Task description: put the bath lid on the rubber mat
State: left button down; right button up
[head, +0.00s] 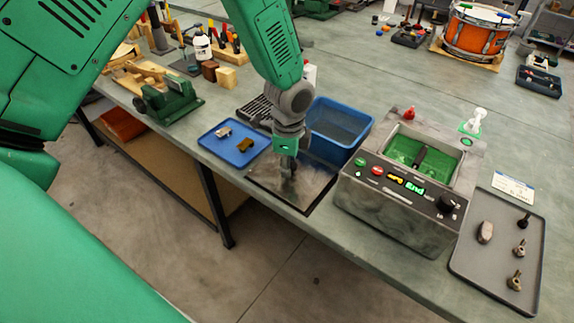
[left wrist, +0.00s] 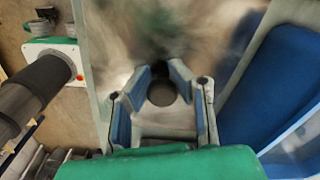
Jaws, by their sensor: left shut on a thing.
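The bath lid (head: 308,188) is a flat, smudged metal plate lying level at the bench's front edge. In the left wrist view its shiny surface (left wrist: 205,45) fills the middle. My left gripper (head: 288,172) points down over the lid; its fingers (left wrist: 163,92) are shut on the lid's dark knob. The black rubber mat (head: 304,212) shows as a dark border under the lid, which covers most of it. I cannot tell whether the lid touches it. The bath (head: 395,205) stands open to the right, green inside, its display reading "End". My right gripper is not in view.
A blue bin (head: 340,122) stands close behind the lid; its blue wall shows in the left wrist view (left wrist: 262,90). A blue tray (head: 228,154) with small parts lies to the left. A grey tray (head: 470,262) with metal parts lies right of the bath. The bench edge is close in front.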

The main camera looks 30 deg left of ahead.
pick_arm(q)
jog(key=shift+d, duration=0.3)
jog(key=c, duration=1.4)
grip_release()
jog(key=shift+d, duration=0.3)
jog(key=shift+c, duration=0.2)
jog(key=shift+a+f, duration=0.15)
jog(key=shift+a, duration=0.6)
jog(key=shift+d+r, duration=0.15)
jog(key=shift+r, duration=0.15)
notch_tip(320, 180, up, 12)
jog(key=shift+d, duration=0.15)
jog(key=shift+d+f, duration=0.1)
